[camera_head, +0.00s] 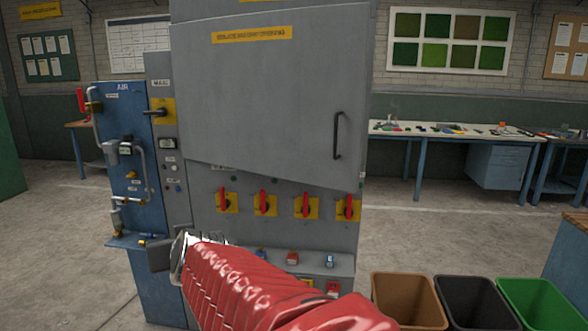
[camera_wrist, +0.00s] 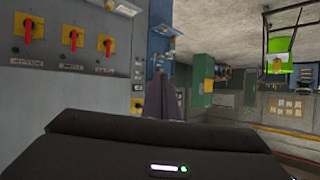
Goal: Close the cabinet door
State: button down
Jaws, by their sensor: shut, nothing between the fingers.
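The grey cabinet (camera_head: 275,245) stands in the middle of the head view. Its door (camera_head: 255,100) has a yellow label and a black vertical handle (camera_head: 337,135) near its right edge. The door's slanting top and bottom edges show it ajar, with the handle side swung out towards me. My gripper (camera_head: 160,255) is shut and empty, low and left of the door, in front of the cabinet's lower left part. It is apart from the handle. In the wrist view my gripper's dark body fills the bottom; the door does not show there.
Red rotary switches (camera_head: 264,204) on yellow plates line the cabinet below the door. A blue air panel (camera_head: 130,165) with pipes adjoins it on the left. Brown, black (camera_head: 472,300) and green bins stand at lower right. A workbench (camera_head: 455,133) is behind; floor between is clear.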

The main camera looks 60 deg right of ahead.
aim_at(353, 165)
jog(key=s+d+r+m+g+h, duration=0.1)
jog(key=s+d+r+m+h, duration=0.2)
jog(key=d, duration=0.8)
jog(key=d+r+m+g+h, duration=0.1)
jog(key=d+m+h, duration=0.3)
jog(key=d, duration=0.7)
jog(key=s+d+r+m+g+h, duration=0.1)
jog(key=s+d+m+g+h, duration=0.3)
jog(key=s+d, duration=1)
jog(key=d+g+h, duration=0.1)
jog(key=g+h, duration=0.1)
jog(key=g, duration=0.2)
jog(key=shift+s+m, duration=0.15)
jog(key=shift+m, duration=0.15)
jog(key=d, duration=0.4)
jog(key=w+d, duration=0.1)
jog(key=d, duration=0.9)
jog(key=shift+w, duration=0.3)
